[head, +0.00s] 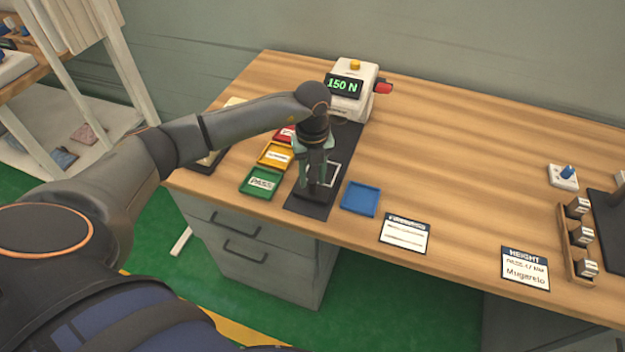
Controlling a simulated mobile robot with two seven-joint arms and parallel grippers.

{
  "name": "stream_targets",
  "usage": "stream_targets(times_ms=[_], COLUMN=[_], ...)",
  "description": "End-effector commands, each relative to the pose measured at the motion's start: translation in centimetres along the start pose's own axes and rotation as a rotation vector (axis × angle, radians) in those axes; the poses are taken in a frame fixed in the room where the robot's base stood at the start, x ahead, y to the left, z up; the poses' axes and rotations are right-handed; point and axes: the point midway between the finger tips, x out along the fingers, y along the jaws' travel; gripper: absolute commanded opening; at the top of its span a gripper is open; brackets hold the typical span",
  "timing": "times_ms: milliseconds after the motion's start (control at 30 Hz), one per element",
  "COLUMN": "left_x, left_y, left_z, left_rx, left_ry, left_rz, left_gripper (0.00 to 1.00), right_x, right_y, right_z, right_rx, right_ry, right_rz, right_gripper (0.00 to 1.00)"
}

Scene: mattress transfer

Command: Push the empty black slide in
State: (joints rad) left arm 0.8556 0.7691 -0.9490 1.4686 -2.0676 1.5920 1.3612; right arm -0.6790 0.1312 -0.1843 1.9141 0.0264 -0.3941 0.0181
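The black slide (307,208) lies on the table in front of a white tester (367,75), whose green display reads 150 N. The dark strip runs from the tester towards the table's front edge. A pale outlined square shows on it, partly covered by my gripper, and I see no sample there. My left gripper (317,184) points down over the slide's near part, with its fingertips at or just above a dark part there. Whether the fingers are open or closed on it is unclear. My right gripper is out of view.
Green (262,182), yellow (275,154) and red trays stand left of the slide, and a blue tray (360,198) stands right. Two labelled cards (405,233) lie near the front edge. The middle of the table is clear.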

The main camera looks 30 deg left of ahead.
Motion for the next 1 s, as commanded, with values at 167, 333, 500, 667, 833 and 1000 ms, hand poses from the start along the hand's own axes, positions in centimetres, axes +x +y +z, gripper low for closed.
stream_targets(times_ms=[167,333,500,667,833,1000], left_x=[1.9,2.4,2.4,2.4,2.3,2.3], left_y=[0.0,0.0,0.0,0.0,0.0,0.0], left_z=[0.0,0.0,0.0,0.0,0.0,0.0], left_rx=[0.001,0.001,0.001,0.001,0.001,0.001], left_ry=[0.002,0.0,0.0,0.001,0.001,0.001], left_rz=[0.001,-0.001,-0.001,-0.001,-0.001,-0.001], left_gripper=[0.4,0.4,0.4,0.24,0.05,0.0], right_x=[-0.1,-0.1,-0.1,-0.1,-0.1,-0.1], right_y=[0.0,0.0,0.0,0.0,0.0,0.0], right_z=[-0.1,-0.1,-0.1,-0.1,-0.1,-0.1], right_rx=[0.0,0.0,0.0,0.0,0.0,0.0], right_ry=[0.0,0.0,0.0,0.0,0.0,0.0], right_rz=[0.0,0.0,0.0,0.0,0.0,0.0], right_gripper=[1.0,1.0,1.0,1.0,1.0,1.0])
